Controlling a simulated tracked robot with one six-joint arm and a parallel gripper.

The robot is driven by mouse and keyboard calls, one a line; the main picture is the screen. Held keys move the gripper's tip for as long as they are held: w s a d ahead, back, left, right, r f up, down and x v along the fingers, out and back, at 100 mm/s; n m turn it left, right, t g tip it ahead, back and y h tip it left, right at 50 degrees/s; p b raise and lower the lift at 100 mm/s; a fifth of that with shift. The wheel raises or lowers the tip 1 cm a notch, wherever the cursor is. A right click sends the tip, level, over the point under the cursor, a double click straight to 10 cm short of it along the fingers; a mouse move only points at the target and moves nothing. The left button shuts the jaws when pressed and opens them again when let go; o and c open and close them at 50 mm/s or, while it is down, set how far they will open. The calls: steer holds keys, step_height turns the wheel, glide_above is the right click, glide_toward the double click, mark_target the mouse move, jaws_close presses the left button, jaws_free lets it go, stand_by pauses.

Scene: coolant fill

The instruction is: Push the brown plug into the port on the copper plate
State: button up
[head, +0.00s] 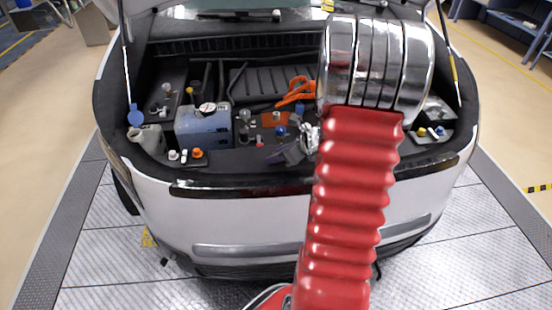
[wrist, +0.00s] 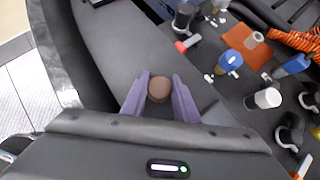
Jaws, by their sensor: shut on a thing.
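The brown plug (wrist: 158,90) has a rounded brown top and sits between the two purple fingers of my gripper (wrist: 158,97) in the wrist view. My gripper is shut on it, over the dark front panel of the engine bay. In the head view my gripper (head: 283,154) shows at the bay's front edge, and I cannot make out the plug there. The copper plate (wrist: 238,36) lies up and to the right of the plug in the wrist view, apart from it. It also shows in the head view (head: 268,119), behind my gripper. I cannot clearly tell the port on it.
A blue-capped fitting (wrist: 230,61) and a white-topped cylinder (wrist: 266,98) stand near the plate. An orange hose (head: 297,92) lies behind it. A bluish tank (head: 203,125) stands to the left. The raised hood and its struts frame the bay.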

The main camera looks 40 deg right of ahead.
steer(key=c, duration=0.4)
steer(key=shift+o, duration=0.2)
steer(key=shift+r, duration=0.1)
step_height(320, 180, up, 10)
steer(key=shift+f, duration=0.1)
stand_by(0.7)
